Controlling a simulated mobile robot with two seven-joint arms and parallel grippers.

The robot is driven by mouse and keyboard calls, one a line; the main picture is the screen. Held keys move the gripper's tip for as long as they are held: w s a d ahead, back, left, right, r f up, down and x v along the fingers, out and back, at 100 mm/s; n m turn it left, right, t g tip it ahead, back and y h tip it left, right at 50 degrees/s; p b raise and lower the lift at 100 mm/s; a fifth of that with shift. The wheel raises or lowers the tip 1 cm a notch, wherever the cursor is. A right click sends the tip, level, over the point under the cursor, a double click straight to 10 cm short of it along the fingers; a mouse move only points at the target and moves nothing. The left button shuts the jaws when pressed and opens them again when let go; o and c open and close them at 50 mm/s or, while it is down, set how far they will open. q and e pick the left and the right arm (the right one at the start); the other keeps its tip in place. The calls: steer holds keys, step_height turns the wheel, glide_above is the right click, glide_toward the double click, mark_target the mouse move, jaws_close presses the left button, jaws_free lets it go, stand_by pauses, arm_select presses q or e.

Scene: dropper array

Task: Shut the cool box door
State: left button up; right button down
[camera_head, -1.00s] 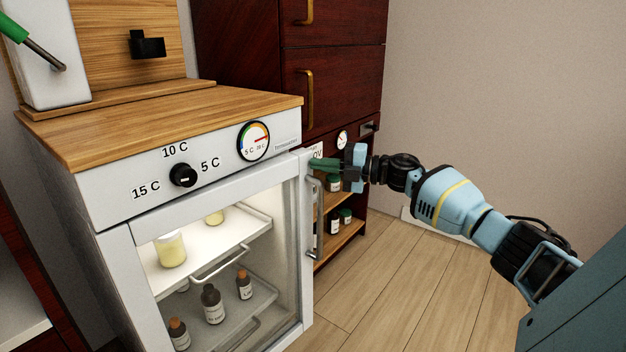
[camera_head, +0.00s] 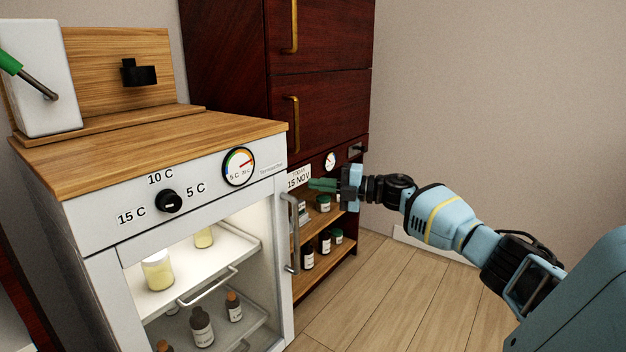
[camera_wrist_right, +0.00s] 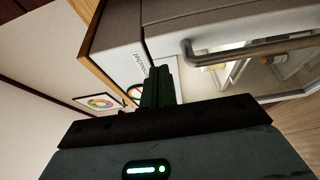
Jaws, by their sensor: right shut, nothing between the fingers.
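The cool box (camera_head: 90,215) is white with a wooden top, a dial knob and a round gauge. Its glass-fronted door (camera_head: 281,205) has a grey vertical handle (camera_head: 291,235) on the right side. The door lies flush with the front or nearly so; I cannot tell whether a thin gap is left. My right gripper (camera_head: 322,185) is shut and empty, just right of the door's upper right corner. In the right wrist view its green fingers (camera_wrist_right: 157,88) appear before the cool box's front, and the handle (camera_wrist_right: 250,45) shows beyond them. My left gripper is out of view.
A dark red cabinet (camera_head: 320,110) with brass handles stands behind, with bottles on open shelves (camera_head: 325,262) below. A date sign (camera_head: 298,178) sits behind my right fingertips. Bottles and jars (camera_head: 158,272) stand inside the cool box. The wooden floor at the right is clear.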

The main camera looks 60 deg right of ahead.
steer(key=s+d+p, duration=0.1)
steer(key=s+d, duration=0.4)
steer(key=shift+d+f, duration=0.15)
steer(key=shift+f, duration=0.15)
